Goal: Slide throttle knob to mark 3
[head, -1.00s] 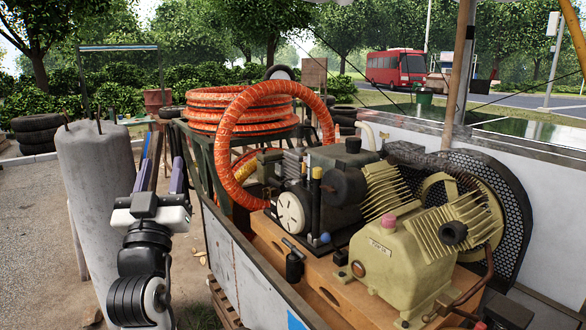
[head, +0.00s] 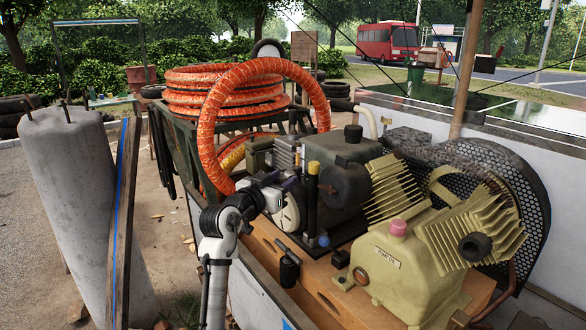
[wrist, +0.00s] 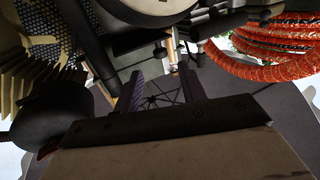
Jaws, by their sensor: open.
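No scale or mark 3 is readable in either view. In the head view my gripper and wrist hide part of the engine's left side.
The dark engine (head: 340,150) and the beige pump (head: 410,265) stand on the cart's wooden deck. Orange hose coils (head: 225,90) are behind my gripper, with a loop arching close to it. A black lever (head: 289,268) stands on the deck near my forearm.

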